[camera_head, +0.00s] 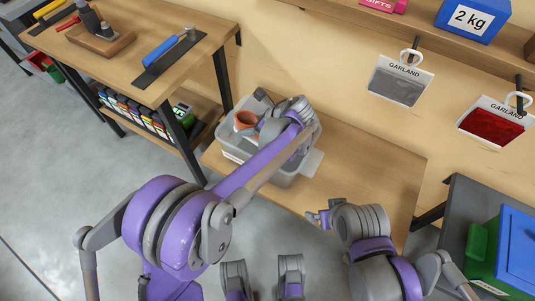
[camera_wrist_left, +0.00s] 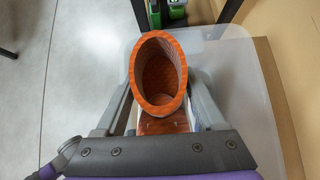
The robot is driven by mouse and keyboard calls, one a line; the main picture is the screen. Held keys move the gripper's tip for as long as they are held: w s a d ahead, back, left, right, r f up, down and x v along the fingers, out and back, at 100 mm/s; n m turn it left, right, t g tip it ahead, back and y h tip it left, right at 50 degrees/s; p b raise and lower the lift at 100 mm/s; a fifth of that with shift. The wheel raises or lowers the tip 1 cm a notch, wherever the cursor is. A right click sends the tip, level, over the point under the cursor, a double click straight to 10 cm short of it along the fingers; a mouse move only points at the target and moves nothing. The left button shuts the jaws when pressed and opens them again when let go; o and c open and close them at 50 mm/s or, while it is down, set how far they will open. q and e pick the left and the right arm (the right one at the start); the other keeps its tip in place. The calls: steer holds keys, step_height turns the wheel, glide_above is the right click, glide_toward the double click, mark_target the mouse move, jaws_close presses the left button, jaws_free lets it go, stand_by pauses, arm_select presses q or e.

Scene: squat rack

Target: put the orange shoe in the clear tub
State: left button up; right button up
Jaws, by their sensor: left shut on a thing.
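The orange shoe (camera_head: 245,120) shows partly in the head view, at the far end of my left arm. In the left wrist view the orange shoe (camera_wrist_left: 158,75) has its round opening towards the camera. My left gripper (camera_wrist_left: 162,100) is shut on it, with a finger on each side. In the head view my left gripper (camera_head: 262,125) is over the clear tub (camera_head: 230,149), and the arm hides part of both. The tub (camera_wrist_left: 238,85) lies below the shoe in the wrist view. I cannot tell whether the shoe touches it. My right gripper (camera_head: 318,217) is small, its jaws unclear.
The tub stands on a low wooden shelf (camera_head: 385,185) against the wall. A wooden workbench (camera_head: 205,30) with tools stands at the left. Garland packets (camera_head: 400,82) hang above the shelf. A grey surface with green and blue boxes (camera_head: 515,240) is at the right.

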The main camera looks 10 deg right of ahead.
arm_select(q)
steer(key=f+b, duration=0.1)
steer(key=f, duration=0.5)
steer(key=f+b, duration=0.1)
steer(key=f, duration=0.5)
steer(key=f+b, duration=0.1)
steer(key=f, duration=0.5)
steer(key=shift+s+d+b, duration=0.1)
steer(key=shift+d+b, duration=0.3)
steer(key=o, duration=1.2)
steer(key=shift+f, duration=0.15)
steer(key=shift+s+d+r, duration=0.15)
steer(key=shift+r, duration=0.2)
steer(key=p+v, duration=0.1)
steer(key=v, duration=0.6)
